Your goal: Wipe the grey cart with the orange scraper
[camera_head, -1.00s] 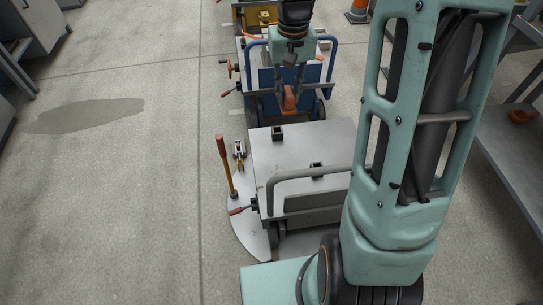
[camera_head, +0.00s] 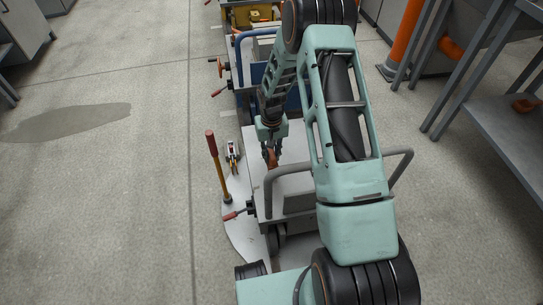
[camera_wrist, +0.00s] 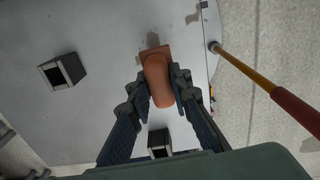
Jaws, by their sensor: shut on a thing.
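The grey cart (camera_head: 287,188) stands in front of me, its flat top partly hidden behind my arm in the head view. Its bare top fills much of the wrist view (camera_wrist: 105,110). My gripper (camera_head: 270,155) is over the cart's left part, pointing down. It is shut on the orange scraper (camera_wrist: 157,76), which sits between the two fingers in the wrist view. The scraper's flat end points away from the gripper, over the cart top. I cannot tell whether it touches the surface.
Small dark square blocks (camera_wrist: 62,71) stand on the cart top. A red-and-yellow lever (camera_head: 218,165) rises at the cart's left edge. A blue cart (camera_head: 239,75) stands behind. A grey shelf (camera_head: 500,125) is at right.

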